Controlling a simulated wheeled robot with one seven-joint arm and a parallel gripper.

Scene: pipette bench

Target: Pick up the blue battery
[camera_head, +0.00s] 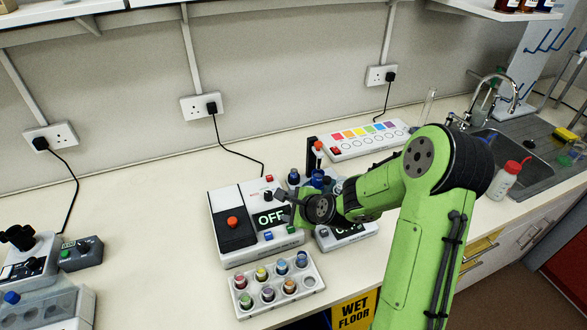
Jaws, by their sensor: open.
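A white rack (243,314) at the front of the bench holds several short cylinders with coloured tops. I cannot tell for certain which is the blue battery. My gripper (288,204) is open above and behind the rack, in front of the white device with the "OFF" display. It is apart from the rack, and nothing shows between its fingers.
The white device (232,256) has a red knob and stands behind the rack. A second device (350,236) is partly hidden by my arm. A colour-chart panel (372,140) lies at the back. A sink (512,145) and wash bottle (506,178) are right.

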